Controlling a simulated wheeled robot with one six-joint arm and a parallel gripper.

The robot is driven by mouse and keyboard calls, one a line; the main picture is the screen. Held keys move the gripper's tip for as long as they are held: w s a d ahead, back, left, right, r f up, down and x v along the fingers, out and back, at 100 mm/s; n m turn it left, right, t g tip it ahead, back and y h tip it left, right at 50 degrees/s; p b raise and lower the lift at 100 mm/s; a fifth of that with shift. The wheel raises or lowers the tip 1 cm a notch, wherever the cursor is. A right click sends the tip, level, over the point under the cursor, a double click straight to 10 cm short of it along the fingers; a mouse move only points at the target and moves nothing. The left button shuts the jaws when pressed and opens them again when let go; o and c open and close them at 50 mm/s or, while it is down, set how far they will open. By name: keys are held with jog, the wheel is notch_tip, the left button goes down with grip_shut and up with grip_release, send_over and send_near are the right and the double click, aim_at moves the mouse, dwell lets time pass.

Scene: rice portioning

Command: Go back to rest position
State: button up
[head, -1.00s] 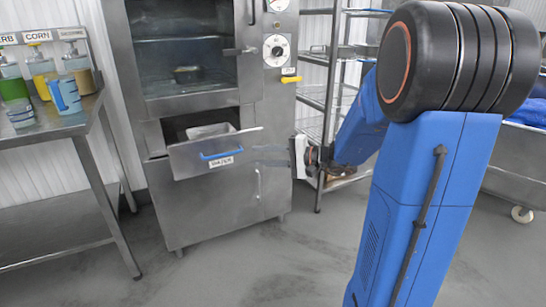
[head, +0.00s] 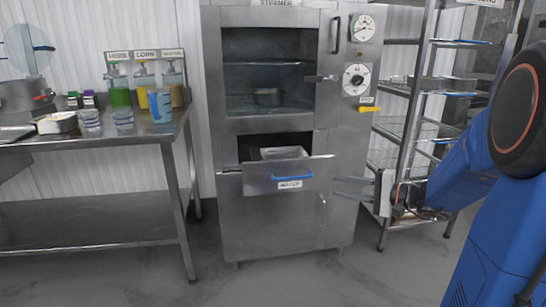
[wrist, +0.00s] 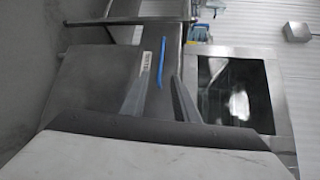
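My gripper (head: 345,187) is open and empty at the right of the steamer's (head: 277,191) pulled-out lower drawer (head: 250,181). The fingers point left, toward the drawer's right edge, apart from the blue handle (head: 294,177). In the wrist view the two grey fingers (wrist: 160,95) stand apart with nothing between them, and the blue handle (wrist: 162,62) shows beyond them. A pan sits in the open drawer.
A steel table (head: 90,202) at the left holds bottles, blue-marked cups and a tray (head: 56,123). A wire rack (head: 410,130) stands right of the steamer, close behind my arm. The grey floor (head: 300,285) in front is clear.

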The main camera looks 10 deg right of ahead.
jog(key=s+a+f+n+g+h, duration=0.35)
jog(key=s+a+n+g, duration=0.35)
jog(key=s+a, duration=0.75)
jog(key=s+d+f+n+h, duration=0.1)
jog(key=s+d+h, duration=0.3)
jog(key=s, duration=0.3)
jog(key=s+d+f+n+h, duration=0.1)
jog(key=s+d+n+h, duration=0.1)
jog(key=s+d+h, duration=0.2)
jog(key=s, duration=0.3)
jog(key=shift+s+d+f, duration=0.25)
jog(key=shift+s+d, duration=0.1)
jog(key=shift+s, duration=0.05)
